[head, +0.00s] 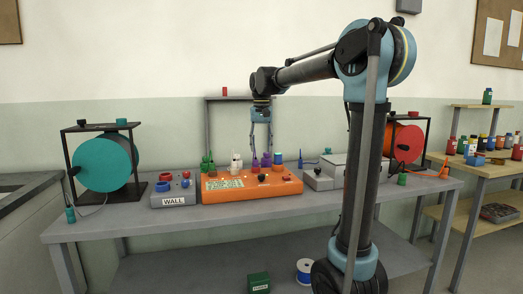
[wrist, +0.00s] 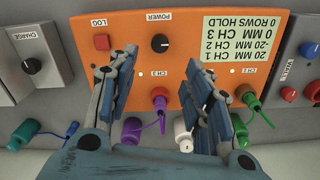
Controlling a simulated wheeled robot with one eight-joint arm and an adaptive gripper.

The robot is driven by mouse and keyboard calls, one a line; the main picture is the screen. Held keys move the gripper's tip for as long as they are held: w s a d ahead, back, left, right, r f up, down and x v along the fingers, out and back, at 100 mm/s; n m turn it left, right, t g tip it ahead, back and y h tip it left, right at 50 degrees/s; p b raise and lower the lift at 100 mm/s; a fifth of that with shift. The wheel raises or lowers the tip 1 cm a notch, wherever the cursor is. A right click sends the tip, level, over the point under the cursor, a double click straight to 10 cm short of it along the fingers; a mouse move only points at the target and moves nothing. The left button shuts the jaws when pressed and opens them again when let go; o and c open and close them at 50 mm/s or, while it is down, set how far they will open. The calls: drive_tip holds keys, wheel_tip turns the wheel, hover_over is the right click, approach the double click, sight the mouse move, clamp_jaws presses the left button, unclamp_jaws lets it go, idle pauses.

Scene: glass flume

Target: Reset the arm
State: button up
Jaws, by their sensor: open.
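My arm reaches over the bench from the right in the head view, bent at a high elbow. My gripper (head: 261,145) hangs downward above the back of the orange box (head: 235,196). In the wrist view my gripper (wrist: 155,78) has its two blue fingers spread apart, with nothing held between them. The orange box (wrist: 145,45) lies beyond the fingers, with a purple plug (wrist: 160,102) in its face between them. A white plug (wrist: 183,136) is partly beside the right finger. How far the fingertips are from the box is hard to tell.
A grey WALL box (head: 173,191) stands left of the orange box, and a grey box (head: 322,177) right. A teal reel (head: 103,162) and a red reel (head: 404,143) stand at the bench (head: 120,222) ends. A shelf of bottles (head: 480,146) is far right.

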drive_tip(key=s+d+f, duration=0.4)
drive_tip(key=s+d, duration=0.4)
drive_tip(key=d, duration=0.1)
drive_tip(key=s+d+f+t, duration=0.1)
drive_tip(key=s+d+f, duration=0.5)
drive_tip(key=s+f, duration=0.5)
drive_tip(key=s+d+f+t, duration=0.1)
drive_tip(key=s+d+f, duration=0.5)
drive_tip(key=s+f, duration=0.6)
drive_tip(key=shift+s+d+f, duration=0.25)
drive_tip(key=shift+s, duration=0.15)
drive_tip(key=shift+w+f, duration=0.2)
drive_tip(key=shift+w, duration=0.25)
